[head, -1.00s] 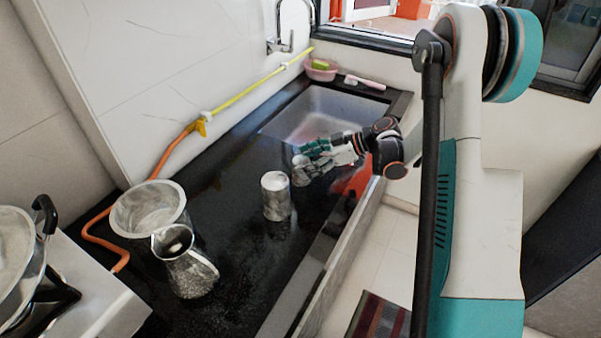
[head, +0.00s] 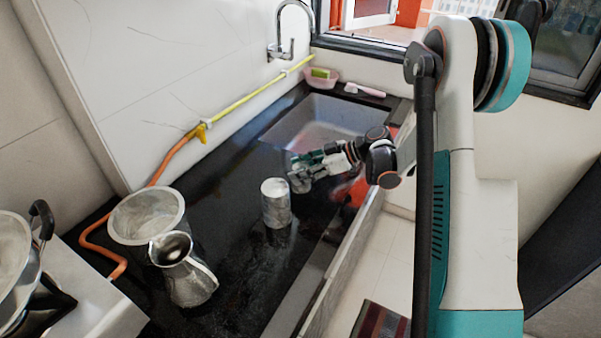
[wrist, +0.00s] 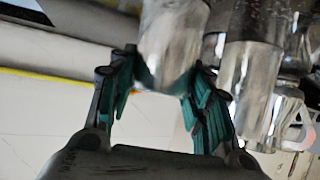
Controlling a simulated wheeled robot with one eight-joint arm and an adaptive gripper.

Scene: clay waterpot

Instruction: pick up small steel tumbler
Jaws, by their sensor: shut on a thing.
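The small steel tumbler (wrist: 172,45) is between the two green-padded fingers of my gripper (wrist: 160,90) in the wrist view, with both pads against its sides. In the head view, my gripper (head: 308,168) is at the near edge of the sink, and the tumbler (head: 299,184) shows small and partly covered by the fingers. The gripper is shut on it. I cannot tell whether its base touches the counter.
A larger steel canister (head: 276,204) stands close to the tumbler. A steel jug (head: 187,275) and a wide pot (head: 128,217) stand nearer on the black counter. The sink (head: 325,118) lies beyond my gripper. An orange-yellow hose (head: 165,165) runs along the wall.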

